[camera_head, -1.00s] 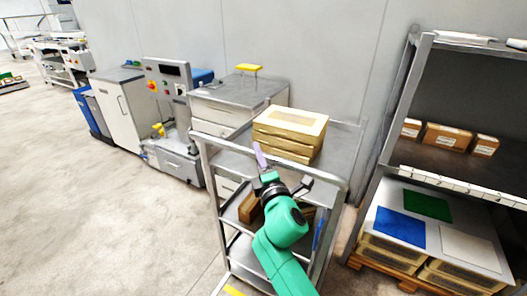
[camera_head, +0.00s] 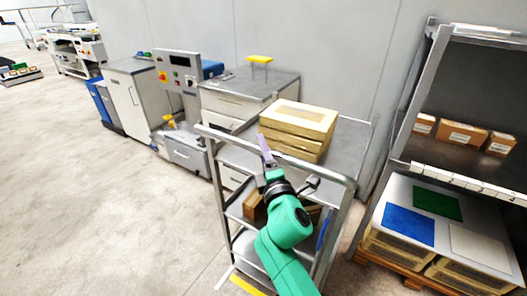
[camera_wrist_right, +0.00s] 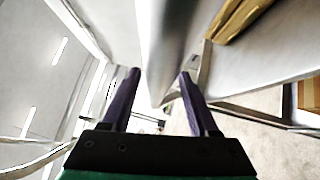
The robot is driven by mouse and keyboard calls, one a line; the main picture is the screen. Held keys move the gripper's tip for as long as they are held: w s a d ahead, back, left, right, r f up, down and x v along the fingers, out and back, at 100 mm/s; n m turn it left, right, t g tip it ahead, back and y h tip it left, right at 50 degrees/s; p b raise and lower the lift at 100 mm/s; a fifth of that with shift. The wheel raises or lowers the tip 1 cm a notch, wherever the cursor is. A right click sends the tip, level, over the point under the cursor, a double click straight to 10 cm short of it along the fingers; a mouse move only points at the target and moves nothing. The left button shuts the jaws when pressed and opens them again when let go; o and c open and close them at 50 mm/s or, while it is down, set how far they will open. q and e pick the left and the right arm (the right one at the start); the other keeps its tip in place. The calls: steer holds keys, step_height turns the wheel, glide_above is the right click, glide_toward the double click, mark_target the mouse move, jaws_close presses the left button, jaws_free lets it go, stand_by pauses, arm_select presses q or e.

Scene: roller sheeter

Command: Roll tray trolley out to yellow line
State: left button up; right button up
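The grey metal tray trolley (camera_head: 340,160) stands in the middle of the head view, with shelves and a tubular handle rail along its near side. A stack of tan boxes (camera_head: 300,120) sits on its top. My right gripper (camera_head: 265,150) is at this rail, one purple finger showing past it. The yellow line (camera_head: 246,286) shows on the floor at the bottom edge, beside the trolley's base. My left gripper is out of view.
A shelf rack (camera_head: 395,150) with boxes and coloured sheets stands close on the right. A drawer cabinet (camera_head: 285,82) and a machine with a control panel (camera_head: 178,75) stand behind and left. The floor (camera_head: 90,210) at left front is open.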

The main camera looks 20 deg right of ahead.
steer(key=b+v, duration=0.3)
steer(key=v, duration=1.1)
steer(key=shift+s+b, duration=0.35)
steer(key=shift+b, duration=0.05)
